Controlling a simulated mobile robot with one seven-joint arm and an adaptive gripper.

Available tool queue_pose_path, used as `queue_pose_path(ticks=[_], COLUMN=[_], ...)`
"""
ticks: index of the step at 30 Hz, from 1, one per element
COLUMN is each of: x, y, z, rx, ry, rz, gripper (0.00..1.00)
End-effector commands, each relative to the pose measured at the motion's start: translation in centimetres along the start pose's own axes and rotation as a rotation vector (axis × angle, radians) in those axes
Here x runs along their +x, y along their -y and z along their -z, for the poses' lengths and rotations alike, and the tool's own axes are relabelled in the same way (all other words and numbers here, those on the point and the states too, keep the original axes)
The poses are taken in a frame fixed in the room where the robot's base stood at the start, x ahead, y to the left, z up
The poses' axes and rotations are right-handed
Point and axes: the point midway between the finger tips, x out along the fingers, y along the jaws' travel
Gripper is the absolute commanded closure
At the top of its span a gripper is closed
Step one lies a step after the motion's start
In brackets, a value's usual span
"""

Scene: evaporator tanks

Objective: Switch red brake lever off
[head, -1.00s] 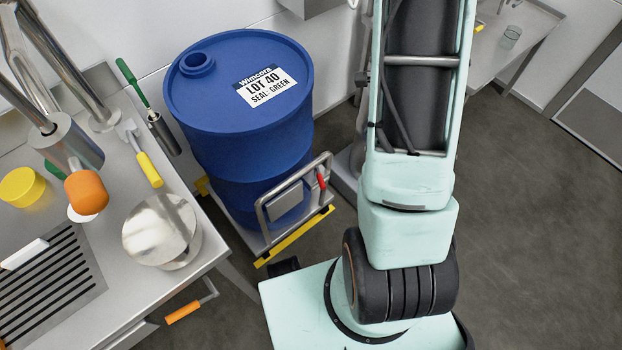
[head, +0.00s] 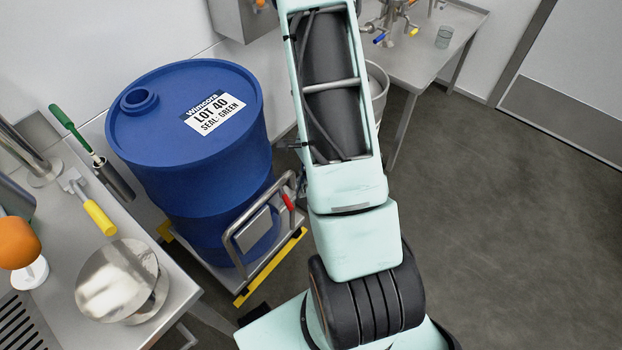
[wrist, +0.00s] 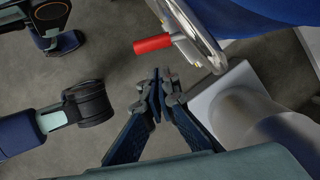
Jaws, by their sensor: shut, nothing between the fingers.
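The red brake lever (head: 287,201) is on the right side of the drum cart's metal handle frame (head: 235,243). In the wrist view the red lever (wrist: 152,44) sticks out leftward from the cart's metal rail (wrist: 208,50). My gripper (wrist: 162,75) is shut and empty, its fingertips just below the lever in that picture and apparently apart from it. The gap in depth is hard to judge. In the head view my arm hides most or all of the gripper. A blue drum (head: 190,160) stands on the cart.
A steel bench (head: 185,292) with a yellow-handled scraper (head: 100,217) and a round metal lid (head: 115,280) stands at left. A second table (head: 455,35) is at the back right. A pale rounded thing (wrist: 265,120) is right of my gripper. Open floor (head: 490,220) lies at right.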

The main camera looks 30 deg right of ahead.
Motion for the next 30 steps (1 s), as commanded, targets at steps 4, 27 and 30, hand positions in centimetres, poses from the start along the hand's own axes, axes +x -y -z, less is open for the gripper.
queue_pose_path(ticks=[4, 27, 30], x=[0.8, 1.7, 1.7], y=[0.0, -0.2, -0.2], z=[-1.3, -3.2, -3.2], rx=[0.000, 0.117, 0.116], ry=[0.000, 0.001, 0.001], rz=[0.000, 0.029, 0.027], gripper=[1.00, 1.00, 1.00])
